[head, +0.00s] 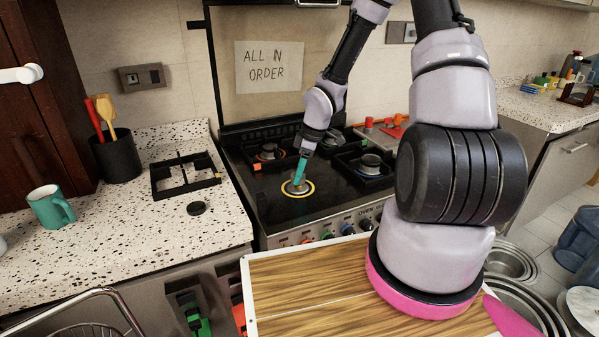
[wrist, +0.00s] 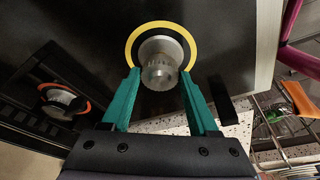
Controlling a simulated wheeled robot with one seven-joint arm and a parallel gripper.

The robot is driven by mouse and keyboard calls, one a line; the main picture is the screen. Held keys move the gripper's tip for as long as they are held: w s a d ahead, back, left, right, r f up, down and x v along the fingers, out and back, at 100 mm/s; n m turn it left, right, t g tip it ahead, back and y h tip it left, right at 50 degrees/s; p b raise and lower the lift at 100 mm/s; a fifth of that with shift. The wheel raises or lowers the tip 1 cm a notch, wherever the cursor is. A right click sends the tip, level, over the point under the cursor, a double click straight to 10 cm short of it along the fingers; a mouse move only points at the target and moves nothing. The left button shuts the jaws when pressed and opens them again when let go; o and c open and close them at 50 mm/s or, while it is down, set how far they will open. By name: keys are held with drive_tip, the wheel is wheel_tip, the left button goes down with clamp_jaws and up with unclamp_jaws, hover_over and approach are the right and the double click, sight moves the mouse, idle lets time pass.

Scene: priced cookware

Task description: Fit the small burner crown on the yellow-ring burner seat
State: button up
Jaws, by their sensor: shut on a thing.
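My gripper (head: 299,178) reaches down over the front left of the black cooktop. In the wrist view its two teal fingers (wrist: 160,76) are shut on the small burner crown (wrist: 159,74), a grey metal piece with a notched edge. The yellow-ring burner seat (head: 309,189) lies directly under it. In the wrist view the yellow ring (wrist: 133,41) surrounds a pale metal disc (wrist: 160,46), and the crown overlaps that disc. I cannot tell whether the crown rests on the seat or hangs just above it.
An orange-ringed burner (head: 268,153) lies behind, and a burner under a grate (head: 371,162) stands to the right. On the left counter lie a loose grate (head: 187,178), a black cap (head: 196,208) and a teal mug (head: 50,207). A wooden board (head: 300,285) is in front.

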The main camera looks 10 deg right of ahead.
drive_tip(key=shift+f, duration=0.1)
drive_tip(key=shift+f, duration=0.8)
drive_tip(key=shift+f, duration=0.3)
idle(1.0)
drive_tip(key=o, duration=1.5)
drive_tip(key=shift+o, duration=0.3)
drive_tip(key=v, duration=1)
drive_tip(key=shift+r, duration=0.4)
